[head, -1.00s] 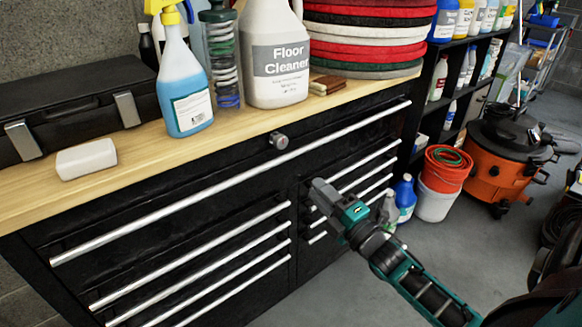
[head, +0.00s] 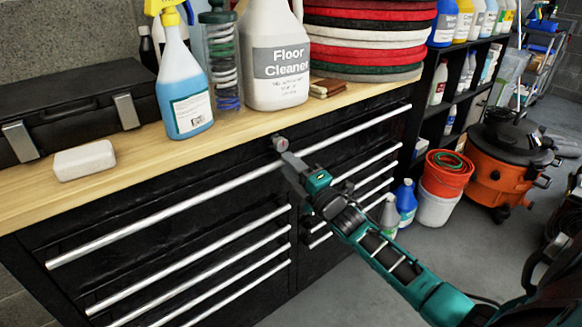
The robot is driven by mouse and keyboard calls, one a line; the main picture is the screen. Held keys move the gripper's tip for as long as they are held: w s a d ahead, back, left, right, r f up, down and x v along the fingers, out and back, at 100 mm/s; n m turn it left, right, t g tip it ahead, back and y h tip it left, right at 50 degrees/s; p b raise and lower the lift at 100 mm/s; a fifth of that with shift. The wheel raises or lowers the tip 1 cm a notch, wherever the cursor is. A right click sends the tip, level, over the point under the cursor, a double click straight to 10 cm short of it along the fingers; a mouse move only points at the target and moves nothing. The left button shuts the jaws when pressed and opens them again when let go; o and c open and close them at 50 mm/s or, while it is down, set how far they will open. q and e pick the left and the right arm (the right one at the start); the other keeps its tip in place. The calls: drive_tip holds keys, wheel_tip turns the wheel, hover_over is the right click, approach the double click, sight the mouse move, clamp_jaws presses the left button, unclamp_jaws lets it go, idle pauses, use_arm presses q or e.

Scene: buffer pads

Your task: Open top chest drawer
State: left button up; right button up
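The black chest has a wide top drawer (head: 150,236) just under the wooden worktop. A long silver bar handle (head: 150,221) runs across it, and the drawer looks closed. A small round lock (head: 279,141) sits above the middle of the bar. My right gripper (head: 287,160) is at the middle of this bar, just below the lock. It covers a short stretch of the bar. Whether its fingers are apart or closed around the bar cannot be seen from here. My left gripper is not in view.
Lower drawers with silver bars (head: 200,258) lie below. On the worktop (head: 225,128) stand a spray bottle (head: 184,95), a floor cleaner jug (head: 275,60), a white block (head: 84,160) and a black case (head: 70,108). Buckets (head: 445,175) and an orange vacuum (head: 500,165) stand right.

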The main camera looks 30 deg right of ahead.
clamp_jaws()
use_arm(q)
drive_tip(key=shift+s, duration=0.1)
use_arm(e)
drive_tip(key=shift+s, duration=0.2)
